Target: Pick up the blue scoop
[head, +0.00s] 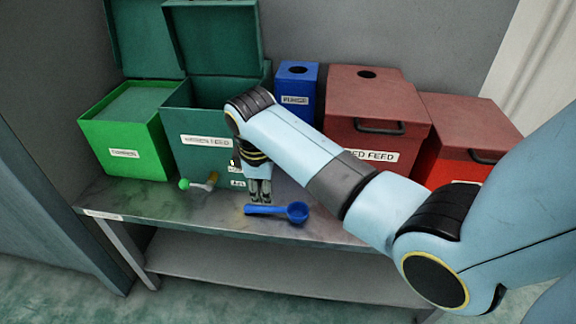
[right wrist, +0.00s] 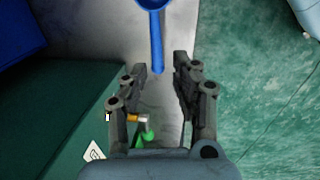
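The blue scoop (head: 297,212) lies on the grey metal bench, its handle pointing left and its round bowl at the right. It also shows at the top of the right wrist view (right wrist: 157,35), with the handle end pointing down between my fingers. My right gripper (head: 258,200) is just above and behind the handle in the head view. In the right wrist view my right gripper (right wrist: 164,65) is open with nothing between its fingers; the handle's end is near the fingertips. Whether they touch is unclear. My left gripper does not show.
The bench (head: 190,222) holds an open green bin (head: 125,154), an open dark green bin (head: 200,160), a blue box (head: 297,88) and red feed boxes (head: 375,105). A green-knobbed crank (head: 184,184) lies left of my right gripper. The bench front is mostly clear.

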